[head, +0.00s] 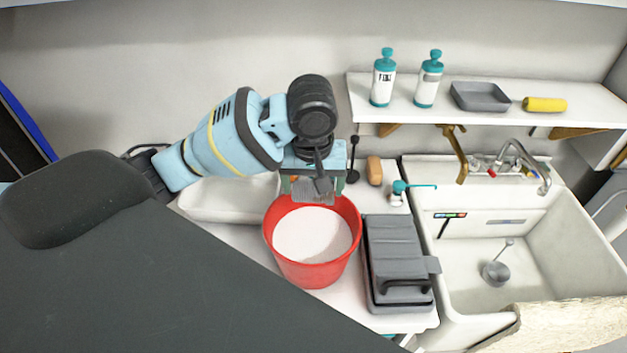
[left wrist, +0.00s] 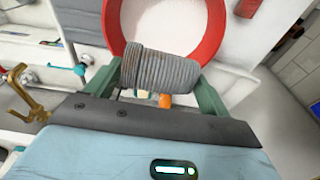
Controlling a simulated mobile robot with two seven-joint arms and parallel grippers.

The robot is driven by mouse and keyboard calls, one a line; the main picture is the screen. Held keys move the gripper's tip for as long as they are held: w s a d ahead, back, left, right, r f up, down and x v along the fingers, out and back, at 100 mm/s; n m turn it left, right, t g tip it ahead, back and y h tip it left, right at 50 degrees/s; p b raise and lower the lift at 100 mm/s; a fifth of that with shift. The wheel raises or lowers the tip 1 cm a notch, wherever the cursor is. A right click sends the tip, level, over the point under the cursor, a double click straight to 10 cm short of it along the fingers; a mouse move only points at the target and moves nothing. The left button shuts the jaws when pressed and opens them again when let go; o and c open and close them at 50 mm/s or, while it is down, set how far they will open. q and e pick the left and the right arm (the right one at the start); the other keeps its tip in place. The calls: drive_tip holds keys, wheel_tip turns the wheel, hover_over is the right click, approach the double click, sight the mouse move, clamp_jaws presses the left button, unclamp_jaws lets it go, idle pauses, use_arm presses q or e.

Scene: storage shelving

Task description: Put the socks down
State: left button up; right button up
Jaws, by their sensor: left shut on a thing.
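The socks (head: 312,190) are a grey ribbed bundle, which also shows in the left wrist view (left wrist: 158,72). My left gripper (head: 316,180) is shut on them, with its green fingers at either side of the bundle in the left wrist view (left wrist: 162,84). In the head view the bundle overlaps the back rim of a red bucket (head: 312,274). In the left wrist view the bundle covers part of the bucket's rim (left wrist: 214,35). I cannot tell whether it touches the rim. My right gripper is not in view.
The bucket holds something white and stands on a white counter (head: 240,238). A grey case (head: 395,250) stands close to its right, and a white container (head: 225,200) at its left. A sink (head: 455,275) lies farther right. A shelf (head: 480,115) holds two bottles, a tray and a yellow roll.

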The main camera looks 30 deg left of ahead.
sight(312, 196)
use_arm(q)
drive_tip(key=shift+w+a+r+n, duration=0.1)
drive_tip(key=shift+a+n, duration=0.1)
drive_tip(key=shift+n, duration=0.1)
wheel_tip(312, 196, down, 11)
idle(0.9)
drive_tip(key=o, duration=0.9)
drive_tip(key=shift+r, duration=3.5)
